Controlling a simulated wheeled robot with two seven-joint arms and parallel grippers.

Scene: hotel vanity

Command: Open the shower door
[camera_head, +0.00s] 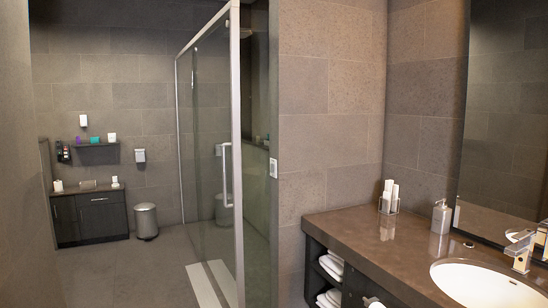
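The shower door (205,150) is a tall clear glass panel in a silver metal frame, seen at a steep angle left of the tiled wall corner. Its vertical bar handle (227,176) shows near the frame's near upright (236,140), at about mid height. I cannot tell whether the door is fully shut or slightly ajar. Neither of my grippers is in view, and nothing is seen touching the handle.
A brown vanity counter (412,240) with a white sink (485,288) stands at the right. Two pale strips (202,286) lie on the floor by the glass. A grey bin (146,222) and dark cabinet (90,216) stand at the back left. The floor (130,275) between is clear.

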